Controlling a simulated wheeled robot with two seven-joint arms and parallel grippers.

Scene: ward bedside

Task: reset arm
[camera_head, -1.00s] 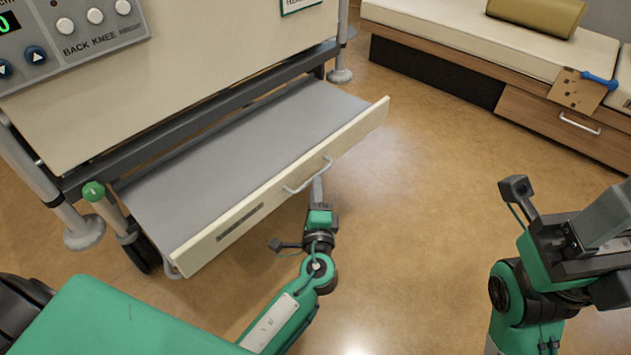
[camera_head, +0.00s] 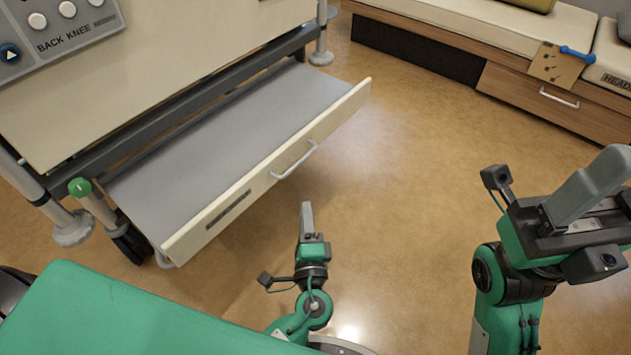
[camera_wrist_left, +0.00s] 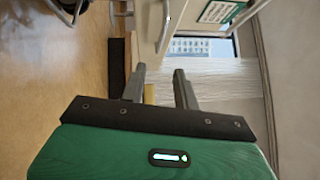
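My left gripper (camera_head: 306,218) is in front of the pulled-out bed drawer (camera_head: 225,165), apart from its handle (camera_head: 294,160), with floor showing between them. In the left wrist view the two fingers of the left gripper (camera_wrist_left: 158,78) stand apart with nothing held between them. My right gripper (camera_head: 585,190) is raised at the right side of the head view, clear of the furniture. Its finger gap cannot be made out from this angle.
The drawer stands open and looks empty. The bed's control panel (camera_head: 62,30) is at the upper left. A low bench cabinet (camera_head: 520,95) with a drawer stands at the upper right. Open floor (camera_head: 410,190) lies between bed and cabinet.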

